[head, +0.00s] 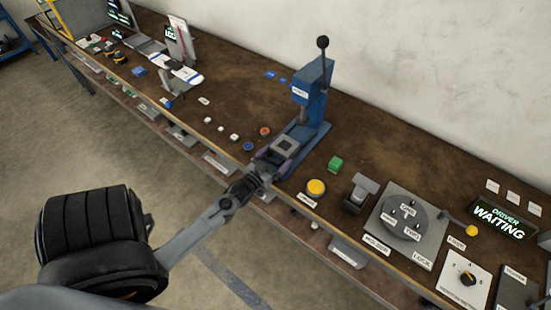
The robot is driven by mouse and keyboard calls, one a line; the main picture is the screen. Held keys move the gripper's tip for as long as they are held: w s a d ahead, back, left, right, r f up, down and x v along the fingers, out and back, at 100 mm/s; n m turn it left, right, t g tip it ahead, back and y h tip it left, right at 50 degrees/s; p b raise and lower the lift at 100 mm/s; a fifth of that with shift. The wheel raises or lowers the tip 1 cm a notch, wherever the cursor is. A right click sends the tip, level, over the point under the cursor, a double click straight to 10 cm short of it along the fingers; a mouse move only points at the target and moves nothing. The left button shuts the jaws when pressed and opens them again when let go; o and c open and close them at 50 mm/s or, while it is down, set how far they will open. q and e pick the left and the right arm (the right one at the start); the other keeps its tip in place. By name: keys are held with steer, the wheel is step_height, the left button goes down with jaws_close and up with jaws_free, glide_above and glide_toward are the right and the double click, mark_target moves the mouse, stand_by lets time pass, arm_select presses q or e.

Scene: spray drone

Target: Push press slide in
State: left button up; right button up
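The blue press (312,88) stands on the bench near its front edge, with an upright black-knobbed lever. Its slide (285,145), a grey square plate with a lighter middle, is at the foot of the press on the front side. My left gripper (272,160) is at the front end of the slide, low over the bench edge. Its dark fingers are partly lost against the slide and bench, so I cannot tell whether they touch or hold it. My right gripper is not in view.
A red-orange button (265,131) and a blue button (248,146) are just left of the slide. A lit "driver waiting" sign (499,219) stands further right.

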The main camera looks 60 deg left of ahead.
arm_select(q)
steer(key=v, duration=1)
steer(key=shift+s+d, duration=0.2)
steer(key=shift+s, duration=0.15)
